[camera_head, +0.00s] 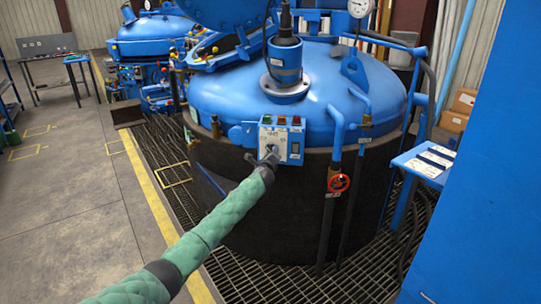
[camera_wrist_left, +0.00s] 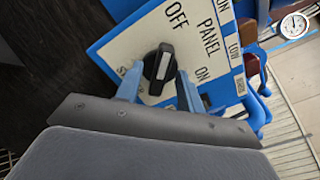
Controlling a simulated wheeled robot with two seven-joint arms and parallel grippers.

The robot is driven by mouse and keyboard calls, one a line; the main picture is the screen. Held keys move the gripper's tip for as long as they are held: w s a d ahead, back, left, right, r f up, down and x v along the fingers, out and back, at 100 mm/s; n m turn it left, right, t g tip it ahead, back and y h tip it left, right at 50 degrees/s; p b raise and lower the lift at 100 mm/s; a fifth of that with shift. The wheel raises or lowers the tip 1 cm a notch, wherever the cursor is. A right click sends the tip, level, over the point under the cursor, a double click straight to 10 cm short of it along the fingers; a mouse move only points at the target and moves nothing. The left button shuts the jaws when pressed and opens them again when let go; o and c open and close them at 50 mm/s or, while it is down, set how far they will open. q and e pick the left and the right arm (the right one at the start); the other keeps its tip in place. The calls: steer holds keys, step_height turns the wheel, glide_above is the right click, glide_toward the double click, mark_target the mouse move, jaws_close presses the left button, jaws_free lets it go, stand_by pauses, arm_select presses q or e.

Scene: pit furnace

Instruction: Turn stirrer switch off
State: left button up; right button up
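The switch panel (camera_head: 281,140) is a light plate in a blue frame on the front of the blue furnace. In the left wrist view the panel (camera_wrist_left: 215,45) appears tilted, with OFF, PANEL and ON lettering; other lettering is partly covered. A black rotary knob (camera_wrist_left: 158,68) with a white mark sits on it. My left gripper (camera_head: 268,158) is at the panel's lower part. In the wrist view the blue fingers of my left gripper (camera_wrist_left: 159,84) are spread, one on each side of the knob; whether they touch it is unclear. My right gripper is out of view.
Red and green lamps top the panel. A gauge (camera_head: 360,8) stands above the lid. A blue side table (camera_head: 425,164) is at right. Grating surrounds the furnace; open floor (camera_head: 70,200) lies left.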

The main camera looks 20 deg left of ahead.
arm_select(q)
steer(key=s+d, duration=0.1)
steer(key=s, duration=0.6)
steer(key=shift+s, duration=0.3)
